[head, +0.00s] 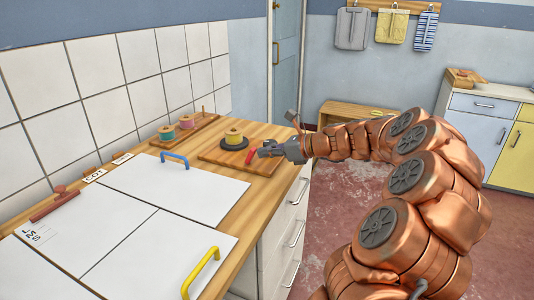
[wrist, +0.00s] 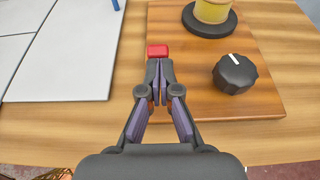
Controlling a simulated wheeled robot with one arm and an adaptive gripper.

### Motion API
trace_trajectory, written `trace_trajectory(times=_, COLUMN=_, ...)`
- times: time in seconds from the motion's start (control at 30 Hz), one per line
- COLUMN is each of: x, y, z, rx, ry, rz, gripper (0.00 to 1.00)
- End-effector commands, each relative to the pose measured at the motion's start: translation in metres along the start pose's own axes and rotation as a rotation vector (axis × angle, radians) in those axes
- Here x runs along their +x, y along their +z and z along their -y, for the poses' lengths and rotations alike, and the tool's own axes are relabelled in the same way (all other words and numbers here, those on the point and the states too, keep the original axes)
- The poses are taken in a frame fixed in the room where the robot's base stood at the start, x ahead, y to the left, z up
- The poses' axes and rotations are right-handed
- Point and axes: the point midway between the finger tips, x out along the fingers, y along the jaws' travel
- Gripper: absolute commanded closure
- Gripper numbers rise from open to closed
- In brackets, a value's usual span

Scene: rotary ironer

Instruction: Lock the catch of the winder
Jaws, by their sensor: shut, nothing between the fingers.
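The winder is a wooden board (head: 211,155) on the worktop, also in the wrist view (wrist: 180,55). It carries a yellow spool (head: 233,137) on a black disc (wrist: 208,23). A red catch (head: 251,156) is near the board's edge; in the wrist view its red end (wrist: 158,51) shows just ahead of my fingertips. A black knob (wrist: 234,74) with a white mark is right of the fingers. My gripper (head: 261,152) is shut and empty, its tips (wrist: 159,66) at or very near the catch. I cannot tell whether they touch, and the gripper hides part of the catch.
White panels (head: 150,225) with a blue handle (head: 175,158) and a yellow handle (head: 201,273) lie left of the winder. A rack with several spools (head: 185,122) stands behind, by the tiled wall. The worktop's front edge (head: 262,225) is close to the board.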

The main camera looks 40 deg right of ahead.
Motion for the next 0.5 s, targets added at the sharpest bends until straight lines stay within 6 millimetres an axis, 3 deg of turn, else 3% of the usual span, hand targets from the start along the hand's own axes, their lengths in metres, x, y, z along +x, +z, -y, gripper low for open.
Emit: trace_trajectory(times=0.5, x=0.0004, y=0.0050, z=0.0004, rx=0.001, ry=-0.001, rz=-0.050, gripper=1.00)
